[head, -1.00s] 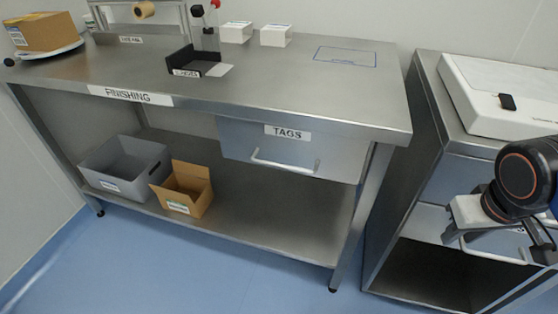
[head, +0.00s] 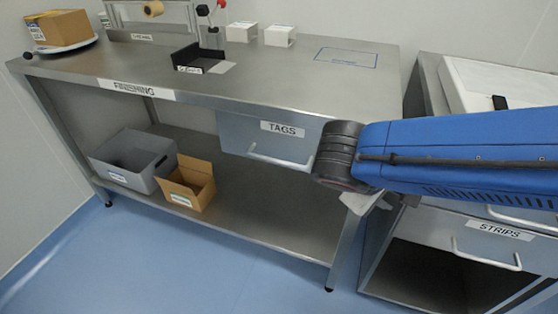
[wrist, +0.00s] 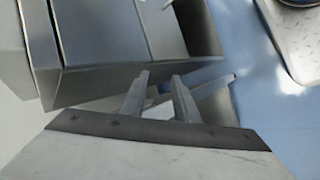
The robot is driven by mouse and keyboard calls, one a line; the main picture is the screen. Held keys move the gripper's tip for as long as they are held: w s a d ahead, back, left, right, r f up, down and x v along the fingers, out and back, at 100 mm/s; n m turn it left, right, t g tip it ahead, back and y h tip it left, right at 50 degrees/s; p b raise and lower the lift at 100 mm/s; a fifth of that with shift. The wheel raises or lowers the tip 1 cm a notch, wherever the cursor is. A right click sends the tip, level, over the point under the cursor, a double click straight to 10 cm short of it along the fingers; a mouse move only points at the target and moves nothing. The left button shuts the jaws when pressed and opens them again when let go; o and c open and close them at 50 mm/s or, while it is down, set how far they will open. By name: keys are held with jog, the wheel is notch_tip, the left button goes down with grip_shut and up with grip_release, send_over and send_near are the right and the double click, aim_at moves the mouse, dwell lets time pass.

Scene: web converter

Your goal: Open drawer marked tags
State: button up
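The drawer marked TAGS (head: 235,133) is a grey metal front under the right part of the FINISHING bench in the head view. It looks closed.
The steel bench (head: 270,85) carries a black tray, white boxes and a cardboard box. Its lower shelf holds a grey bin (head: 130,160) and an open carton (head: 187,185). A cabinet with a STRIPS drawer (head: 490,232) stands at right. Blue floor (head: 230,265) is clear in front.

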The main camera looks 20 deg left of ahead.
jog(key=s+a+r+n+t, duration=0.2)
jog(key=a+n+t, duration=0.25)
jog(key=a, duration=0.95)
jog(key=n+t+y, duration=0.3)
jog(key=t+y, duration=0.2)
send_near(275, 161)
jog(key=x, duration=1)
jog(key=shift+w+a+f, duration=0.1)
jog(key=shift+w+f, duration=0.1)
jog(key=shift+w, duration=0.05)
grip_shut()
